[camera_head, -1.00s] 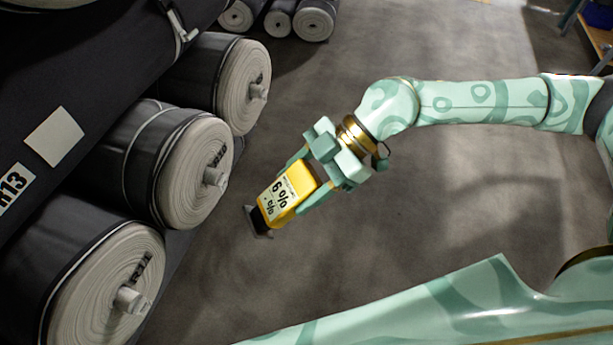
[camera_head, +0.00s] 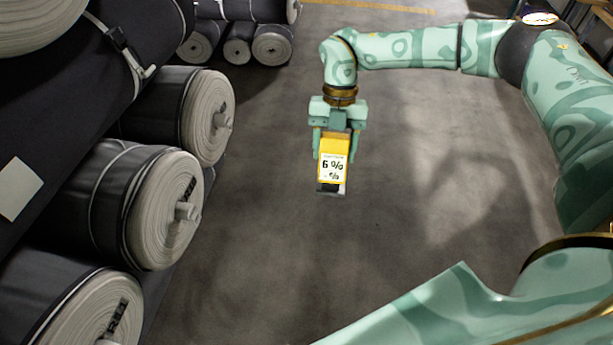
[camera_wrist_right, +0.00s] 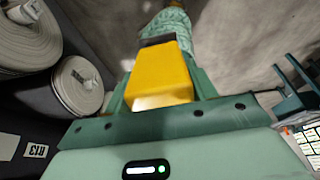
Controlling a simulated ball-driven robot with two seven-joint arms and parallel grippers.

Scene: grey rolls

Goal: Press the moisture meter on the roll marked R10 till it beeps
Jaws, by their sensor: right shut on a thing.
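The yellow moisture meter (camera_head: 333,168) is held by my right gripper (camera_head: 334,148) over bare floor, its dark tip pointing down in the picture. Its display shows a 6 and % signs. In the right wrist view the meter (camera_wrist_right: 160,75) sits between the fingers. Three grey rolls with pale wound ends are at left: upper (camera_head: 207,118), middle (camera_head: 165,215) and lower (camera_head: 90,315). The middle and lower ends carry dark marks that I cannot read, so I cannot tell which is R10. The meter is well apart from all of them. My left gripper is out of view.
A large dark roll with a strap (camera_head: 125,45) and a white sheet (camera_head: 17,187) lies at far left. Several smaller rolls (camera_head: 238,48) lie at the back. The middle floor (camera_head: 260,250) is clear. A blue-green frame (camera_wrist_right: 292,85) stands at right in the wrist view.

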